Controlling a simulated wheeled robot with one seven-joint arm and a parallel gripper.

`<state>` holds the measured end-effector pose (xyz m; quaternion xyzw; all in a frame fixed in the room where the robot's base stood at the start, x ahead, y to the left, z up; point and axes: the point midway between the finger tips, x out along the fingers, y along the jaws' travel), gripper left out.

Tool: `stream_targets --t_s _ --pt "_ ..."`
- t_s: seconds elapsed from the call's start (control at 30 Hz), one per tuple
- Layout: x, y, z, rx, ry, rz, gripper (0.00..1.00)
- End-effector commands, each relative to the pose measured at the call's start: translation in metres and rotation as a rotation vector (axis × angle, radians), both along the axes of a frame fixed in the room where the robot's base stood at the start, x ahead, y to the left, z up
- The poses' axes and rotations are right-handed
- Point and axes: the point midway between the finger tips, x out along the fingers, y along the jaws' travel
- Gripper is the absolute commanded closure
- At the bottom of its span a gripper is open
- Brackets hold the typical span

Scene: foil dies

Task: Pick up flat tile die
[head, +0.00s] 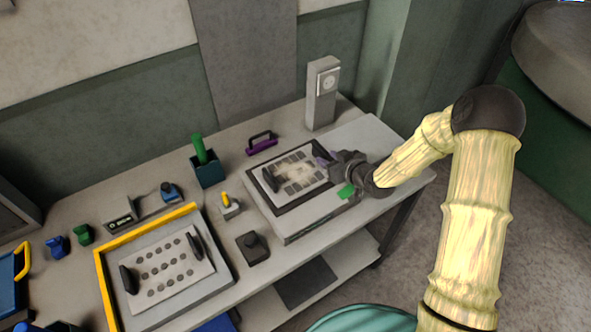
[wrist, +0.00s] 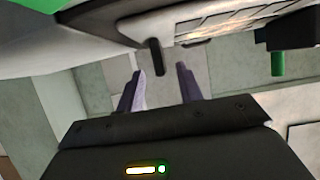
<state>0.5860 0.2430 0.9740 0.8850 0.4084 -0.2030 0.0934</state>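The flat tile die, a pale plate with dark square tiles (head: 298,172), lies on the grey press bed at the table's right. A black upright handle (head: 270,180) stands at its left end; its right end is partly hidden by my gripper. My gripper (head: 326,159) is at that right end, its fingers low over the die. In the wrist view the tiled plate (wrist: 235,18) runs along the top. My two fingers (wrist: 160,88) are apart, with a black handle (wrist: 154,57) showing between and beyond their tips. I cannot tell whether they touch it.
A dotted plate (head: 165,268) with two black handles lies in a yellow-edged tray (head: 107,290) at left. A grey post (head: 322,95), purple handle (head: 262,142) and dark holder with green handle (head: 207,170) stand behind. A dark block (head: 252,248) sits left of the press bed.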

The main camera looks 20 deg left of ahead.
Motion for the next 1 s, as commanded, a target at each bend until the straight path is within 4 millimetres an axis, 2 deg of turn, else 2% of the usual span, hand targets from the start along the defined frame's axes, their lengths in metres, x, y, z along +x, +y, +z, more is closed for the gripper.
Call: stream_targets --t_s 0.37,0.7,1.0 --pt "0.002 0.002 -0.001 0.000 0.000 0.000 0.64" --pt "0.026 0.032 -0.016 0.000 0.002 0.000 0.64" --pt "0.031 0.037 -0.021 0.000 0.000 -0.001 0.64"
